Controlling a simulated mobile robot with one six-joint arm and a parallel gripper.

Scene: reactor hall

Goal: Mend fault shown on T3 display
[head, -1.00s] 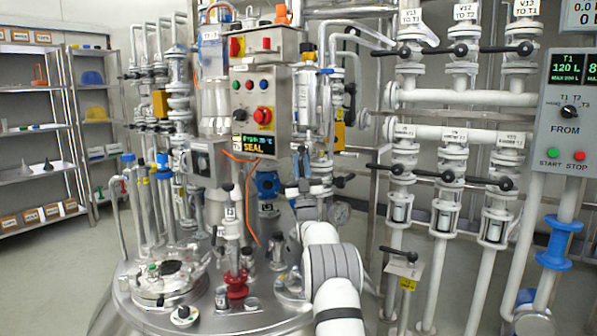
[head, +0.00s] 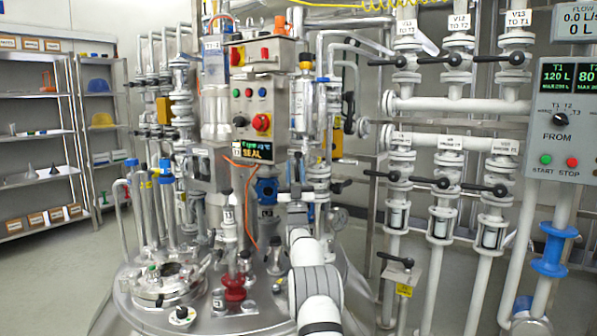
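A grey control box (head: 257,95) with coloured buttons and a red knob stands above the steel reactor vessel (head: 205,322). Its small display (head: 250,150) reads SEAL in yellow under a green line too small to read surely. The vessel lid carries a red fitting (head: 234,288), a round hatch (head: 162,285) and several pipes. My white and grey arm rises over the lid's right side. My gripper (head: 297,192) is at its far end, in front of the pipework right of the blue valve (head: 267,190).
White pipes with black-handled valves (head: 442,182) stand at right. A grey pump panel (head: 562,130) there shows T1 120 L and T2 80, with START and STOP buttons. Metal shelves (head: 40,135) with helmets, cones and labelled bins stand at left. Floor is clear at lower left.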

